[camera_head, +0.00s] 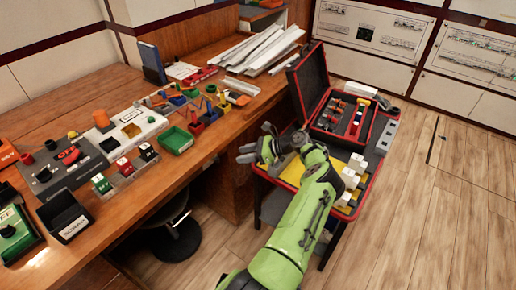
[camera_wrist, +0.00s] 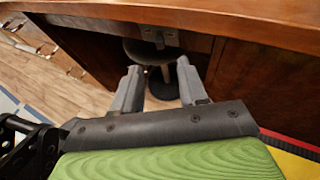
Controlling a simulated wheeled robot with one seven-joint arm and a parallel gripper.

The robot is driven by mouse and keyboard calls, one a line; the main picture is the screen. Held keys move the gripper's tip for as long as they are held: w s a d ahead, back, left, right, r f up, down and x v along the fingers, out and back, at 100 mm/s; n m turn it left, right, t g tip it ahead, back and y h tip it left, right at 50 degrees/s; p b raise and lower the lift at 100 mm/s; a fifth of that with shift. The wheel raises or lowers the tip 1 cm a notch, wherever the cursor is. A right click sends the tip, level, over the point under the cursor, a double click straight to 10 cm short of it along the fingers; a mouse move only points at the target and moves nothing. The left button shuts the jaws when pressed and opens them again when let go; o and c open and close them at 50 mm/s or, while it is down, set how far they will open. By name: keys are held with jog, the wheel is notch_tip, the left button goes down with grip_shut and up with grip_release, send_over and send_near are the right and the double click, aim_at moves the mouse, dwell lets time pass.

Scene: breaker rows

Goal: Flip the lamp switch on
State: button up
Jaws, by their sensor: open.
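My gripper (camera_head: 243,153) is open and empty, in front of the workbench edge and above the side of the red-rimmed case stand. In the wrist view its two fingers (camera_wrist: 158,72) are apart, pointing toward the dark space under the bench. I cannot tell which is the lamp switch. No switch shows in the wrist view.
The wooden workbench (camera_head: 40,118) holds a green bin (camera_head: 176,140), a black bin (camera_head: 68,220) and white strips (camera_head: 263,50). A stool (camera_head: 174,240) stands under it; its seat also shows in the wrist view (camera_wrist: 150,52). An open toolcase (camera_head: 340,115) is at right. Floor is clear farther right.

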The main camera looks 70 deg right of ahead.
jog(key=v, duration=0.7)
jog(key=shift+p, duration=0.4)
